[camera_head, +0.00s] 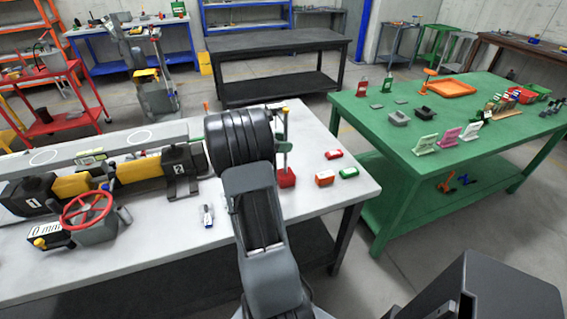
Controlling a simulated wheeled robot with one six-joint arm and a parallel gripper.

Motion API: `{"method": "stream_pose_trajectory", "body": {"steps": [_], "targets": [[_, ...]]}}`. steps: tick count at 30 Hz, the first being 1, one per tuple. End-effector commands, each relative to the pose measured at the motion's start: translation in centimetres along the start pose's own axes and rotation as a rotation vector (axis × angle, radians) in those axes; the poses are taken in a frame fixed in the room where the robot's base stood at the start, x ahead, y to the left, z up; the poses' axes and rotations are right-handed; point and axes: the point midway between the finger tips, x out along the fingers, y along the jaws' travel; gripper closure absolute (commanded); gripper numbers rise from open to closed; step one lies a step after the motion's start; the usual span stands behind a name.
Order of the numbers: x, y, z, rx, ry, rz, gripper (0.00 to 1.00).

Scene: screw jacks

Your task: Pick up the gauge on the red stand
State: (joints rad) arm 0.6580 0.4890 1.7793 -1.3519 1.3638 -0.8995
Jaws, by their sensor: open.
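A red block base (287,179) with a thin upright post stands on the white-topped bench, just right of my arm. It looks like the red stand. A small green part shows on the post at mid height, but I cannot tell whether it is the gauge. My arm's dark, ribbed joint covers the area just left of the post. My gripper cannot be made out; the arm hides that region.
The white bench (180,240) holds a long fixture with a red handwheel (87,214) at left. A green table (385,130) with several items stands at right, across a floor gap.

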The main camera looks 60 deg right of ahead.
Motion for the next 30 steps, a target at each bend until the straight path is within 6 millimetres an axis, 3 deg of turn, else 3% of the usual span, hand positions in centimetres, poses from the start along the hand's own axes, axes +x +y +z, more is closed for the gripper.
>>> {"method": "stream_pose_trajectory", "body": {"steps": [6, 16, 30], "targets": [[2.5, 0.0, 0.0, -0.001, 0.000, -0.001, 0.54], [2.9, 0.0, -0.1, 0.000, 0.001, 0.001, 0.55], [2.8, 0.0, 0.0, 0.000, 0.001, 0.000, 1.00]]}}
